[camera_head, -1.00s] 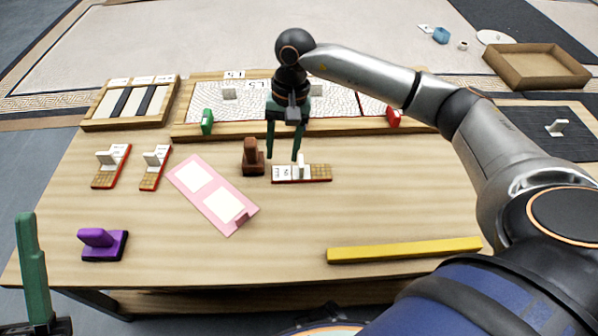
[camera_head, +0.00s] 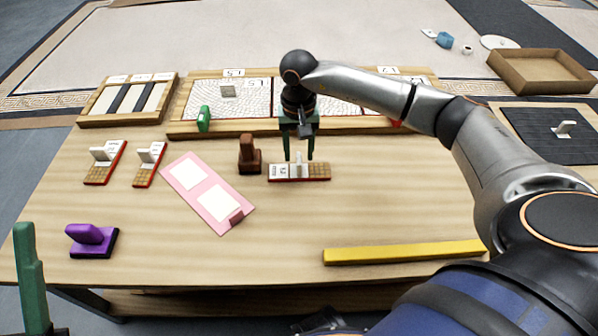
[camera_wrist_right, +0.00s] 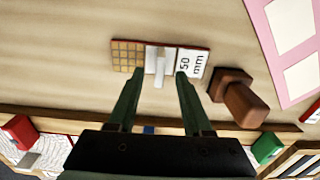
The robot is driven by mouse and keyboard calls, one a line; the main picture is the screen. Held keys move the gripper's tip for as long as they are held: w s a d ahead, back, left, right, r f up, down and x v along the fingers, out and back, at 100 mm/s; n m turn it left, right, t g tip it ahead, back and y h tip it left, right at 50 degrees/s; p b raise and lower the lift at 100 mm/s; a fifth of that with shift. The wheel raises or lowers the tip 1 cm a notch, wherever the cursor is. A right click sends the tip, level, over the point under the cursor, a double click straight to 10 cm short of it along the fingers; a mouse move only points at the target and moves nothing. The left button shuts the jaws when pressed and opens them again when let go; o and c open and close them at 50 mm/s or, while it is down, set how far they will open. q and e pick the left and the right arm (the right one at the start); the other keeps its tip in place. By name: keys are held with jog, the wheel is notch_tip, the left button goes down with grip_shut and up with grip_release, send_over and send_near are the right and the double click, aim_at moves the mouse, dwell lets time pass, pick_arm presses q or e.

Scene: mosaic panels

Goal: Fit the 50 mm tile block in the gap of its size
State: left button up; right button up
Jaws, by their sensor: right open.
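The 50 mm tile block (camera_head: 316,171) lies on the table, with a tan tiled end, a white label and an upright white grip tab. The right wrist view shows its "50 mm" label (camera_wrist_right: 194,64). My right gripper (camera_head: 299,158) is open, its green fingers above the block on either side of the tab (camera_wrist_right: 160,67); it does not appear to grip it. Two other tile blocks, one far left (camera_head: 105,163) and one beside it (camera_head: 149,165), lie on the table. A rack with dark strips and pale gaps (camera_head: 127,99) stands at the back left. My left gripper (camera_head: 32,280) shows only partly at the lower left.
A brown stamp-like block (camera_head: 249,156) stands close left of the 50 mm block. A pink card (camera_head: 207,193), a purple handled block (camera_head: 92,241) and a yellow bar (camera_head: 404,252) lie nearer. Framed mosaic panels (camera_head: 255,97) line the back. The right-centre table is clear.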

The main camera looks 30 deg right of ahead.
aim_at(299, 158)
notch_tip(299, 158, down, 4)
jog(key=shift+s+r+b, duration=0.1)
jog(key=shift+s+b, duration=0.05)
jog(key=shift+b, duration=0.4)
jog(key=shift+r, duration=0.1)
grip_shut()
